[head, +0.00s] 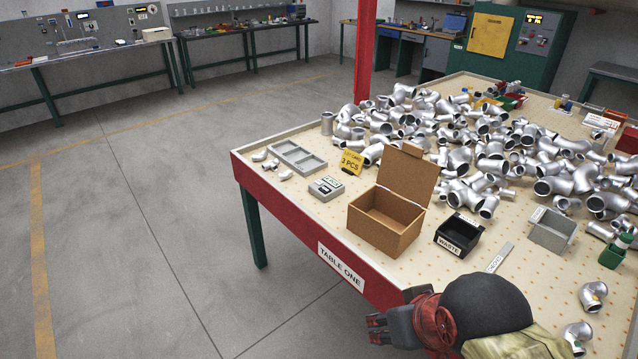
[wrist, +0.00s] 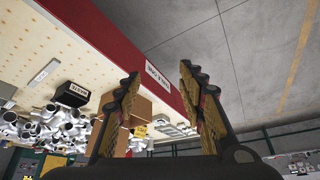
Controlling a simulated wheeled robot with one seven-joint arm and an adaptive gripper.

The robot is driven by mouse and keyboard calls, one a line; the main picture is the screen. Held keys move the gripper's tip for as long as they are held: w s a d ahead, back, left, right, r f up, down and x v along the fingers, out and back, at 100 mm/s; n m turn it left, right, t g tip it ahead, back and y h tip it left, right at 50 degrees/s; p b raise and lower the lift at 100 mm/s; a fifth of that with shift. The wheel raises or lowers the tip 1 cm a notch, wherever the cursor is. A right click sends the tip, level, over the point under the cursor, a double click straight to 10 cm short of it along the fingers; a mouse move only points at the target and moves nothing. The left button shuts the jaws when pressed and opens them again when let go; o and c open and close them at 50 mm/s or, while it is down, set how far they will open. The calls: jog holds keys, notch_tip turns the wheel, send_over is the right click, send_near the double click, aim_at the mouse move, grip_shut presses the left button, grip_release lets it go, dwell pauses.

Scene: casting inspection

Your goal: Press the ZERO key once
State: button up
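A small grey box-shaped device (head: 326,188) with a dark label or display and keys on top sits near the left edge of the table, between the grey tray and the cardboard box. Its key lettering is too small to read, so I cannot tell which key is ZERO. My gripper (head: 377,329) is off the table's front edge at the bottom, well away from the device. In the wrist view my gripper (wrist: 158,78) has its two fingers spread apart with nothing between them.
An open cardboard box (head: 385,222) with a raised lid stands right of the device. A yellow sign (head: 351,161), a grey divided tray (head: 298,158) and a black waste bin (head: 459,234) are nearby. Many silver pipe fittings (head: 490,150) cover the table's back.

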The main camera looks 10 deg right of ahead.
jog(key=shift+c, duration=1.1)
